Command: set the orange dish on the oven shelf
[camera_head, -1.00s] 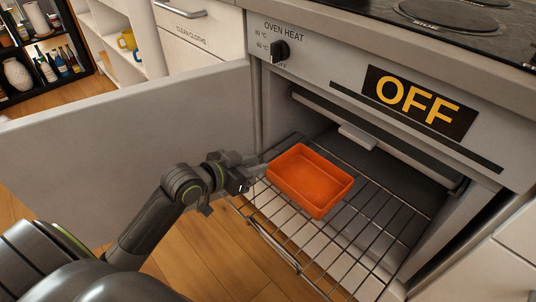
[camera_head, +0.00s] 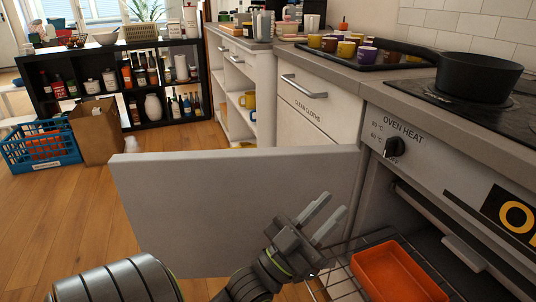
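The orange dish (camera_head: 398,275) is a rectangular, open-topped tray at the lower right. It rests on the wire oven shelf (camera_head: 338,276), which is pulled partly out of the oven. The frame's bottom edge cuts off part of both. My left gripper (camera_head: 322,217) is to the left of the dish and above the shelf's left side. Its two fingers are apart with nothing between them, and it is clear of the dish. My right gripper is not in view.
The grey oven door (camera_head: 225,205) stands open left of my gripper. The oven heat knob (camera_head: 394,147) is on the panel above. A black pan (camera_head: 476,76) sits on the hob. A tray of cups (camera_head: 365,55) is on the counter. Open floor lies at left.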

